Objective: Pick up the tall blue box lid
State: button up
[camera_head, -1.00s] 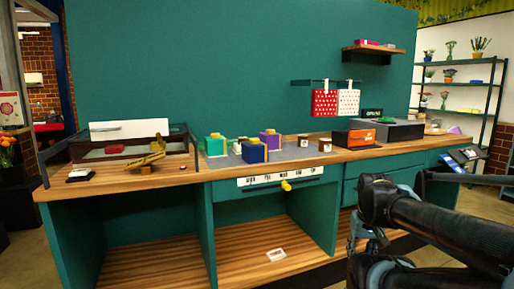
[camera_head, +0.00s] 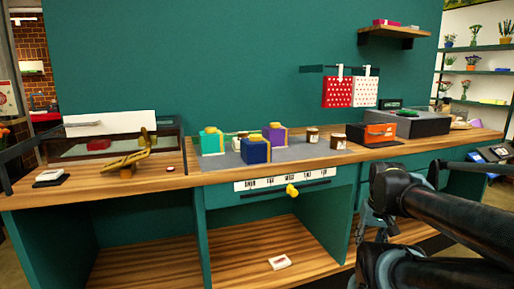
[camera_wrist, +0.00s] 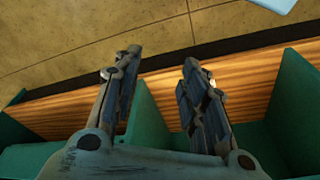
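A dark blue box (camera_head: 255,150) with yellow on its top and side stands on the grey mat on the counter, in the head view. It stands between a teal box (camera_head: 212,142) on its left and a purple box (camera_head: 275,138) behind it to the right. I cannot make out where its lid meets the body. My gripper (camera_wrist: 162,58) is open and empty in the wrist view, fingers apart over the floor and lower shelf edge. In the head view my arm is at the lower right, well right of and below the blue box. The wrist view shows no box.
The counter (camera_head: 165,180) has a drawer with a yellow knob (camera_head: 291,190) below the mat. Brown jars (camera_head: 338,141), an orange-fronted box (camera_head: 379,132) and a grey case (camera_head: 420,122) stand to the right. A glass-sided tray (camera_head: 80,148) and golden stand (camera_head: 133,160) are left.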

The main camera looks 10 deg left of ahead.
jog(key=o, duration=1.2)
jog(key=shift+m, duration=0.5)
jog(key=r, duration=0.1)
jog(key=w+a+r, duration=0.1)
jog(key=r, duration=0.1)
jog(key=w+a+r, duration=0.1)
jog(key=r, duration=0.1)
jog(key=shift+r, duration=0.1)
jog(key=w+a+r+m+g+y, duration=0.1)
jog(key=w+a+r, duration=0.25)
jog(key=r, duration=0.25)
jog(key=w+a+r+m+y, duration=0.1)
jog(key=w+a+r+m, duration=0.1)
jog(key=w+a+r, duration=0.3)
notch_tip(320, 180, up, 23)
jog(key=m+g+y, duration=0.2)
jog(key=m+g, duration=0.2)
jog(key=m, duration=0.4)
send_over(258, 135)
jog(key=w+d, duration=0.3)
jog(key=d, duration=0.1)
jog(key=x, duration=1.7)
jog(key=shift+w+d+f, duration=0.15)
jog(key=shift+w+d, duration=0.1)
jog(key=shift+d, duration=0.2)
